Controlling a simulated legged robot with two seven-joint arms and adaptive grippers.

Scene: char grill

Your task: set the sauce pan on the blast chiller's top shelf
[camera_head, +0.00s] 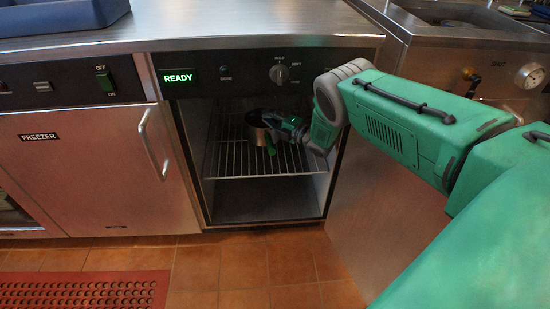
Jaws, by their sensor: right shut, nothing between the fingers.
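The sauce pan (257,131), a small metal pot with a green handle (271,146), sits on the wire top shelf (226,164) of the open blast chiller (193,150). The chiller's panel reads READY in green. My right gripper (280,130) reaches into the opening from the right, its dark fingers close beside the pan near its handle. It is shut with nothing between its fingers. Whether the fingers touch the pan is too small to tell. My left gripper is not in view.
A steel counter (230,22) runs above the chiller, with a dark blue tray (60,14) at its left. The closed freezer door (80,165) with a handle is left of the chiller. A red perforated mat (85,290) lies on the tiled floor. The chiller's lower space is empty.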

